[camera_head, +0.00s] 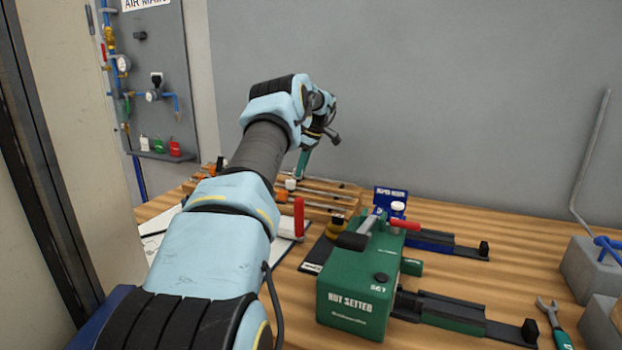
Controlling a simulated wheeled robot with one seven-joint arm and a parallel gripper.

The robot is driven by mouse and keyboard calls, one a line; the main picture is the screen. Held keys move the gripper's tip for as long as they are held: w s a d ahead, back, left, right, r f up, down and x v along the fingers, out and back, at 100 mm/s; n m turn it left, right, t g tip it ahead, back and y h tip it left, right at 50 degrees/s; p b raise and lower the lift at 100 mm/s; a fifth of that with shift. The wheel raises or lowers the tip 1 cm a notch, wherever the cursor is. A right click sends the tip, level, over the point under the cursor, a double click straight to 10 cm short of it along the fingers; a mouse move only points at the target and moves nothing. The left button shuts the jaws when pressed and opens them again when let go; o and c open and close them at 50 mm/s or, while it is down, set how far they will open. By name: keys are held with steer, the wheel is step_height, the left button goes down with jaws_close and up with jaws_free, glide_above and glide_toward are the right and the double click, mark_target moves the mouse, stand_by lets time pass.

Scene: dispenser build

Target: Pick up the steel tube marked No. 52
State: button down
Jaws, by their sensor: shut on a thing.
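Steel tubes (335,196) lie along a wooden rack (322,216) at the back of the bench, behind my arm. Their markings are too small to read, so I cannot tell which one is No. 52. My gripper (302,165) points down at the rack, near the tubes' left part. I cannot tell whether the held thing touches the rack.
A clipboard (292,226) lies beside my arm. The grey wall closes the back.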

steer(key=shift+r+p, duration=2.5)
steer(key=shift+r, duration=0.75)
